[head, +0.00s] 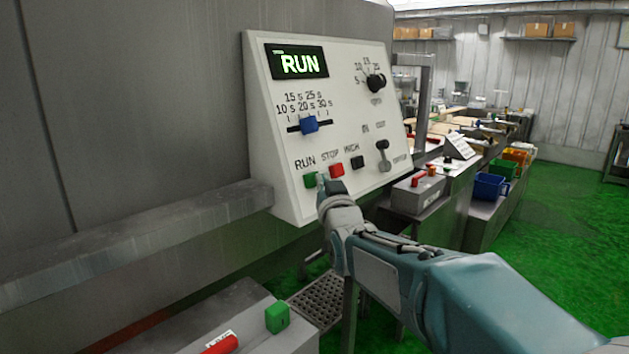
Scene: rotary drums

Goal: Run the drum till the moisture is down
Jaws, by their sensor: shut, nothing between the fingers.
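A white control panel (342,112) with a sloped face stands against the grey machine wall. Its display (297,62) reads RUN in green. Below it, the blue slider (310,125) sits near the 20 s mark. The green RUN button (310,180) and red STOP button (337,170) are at the lower left of the panel. My gripper (322,184) is shut and empty, with its tip beside the RUN button, between it and STOP. I cannot tell whether the tip touches the panel. No moisture readout or drum interior is visible.
A black button (357,162), a lever (383,153) and a dial (376,83) are also on the panel. A grey ledge (130,235) runs left of it. Benches with bins, including a blue bin (489,187), stand behind right. Green floor (575,230) is clear at right.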

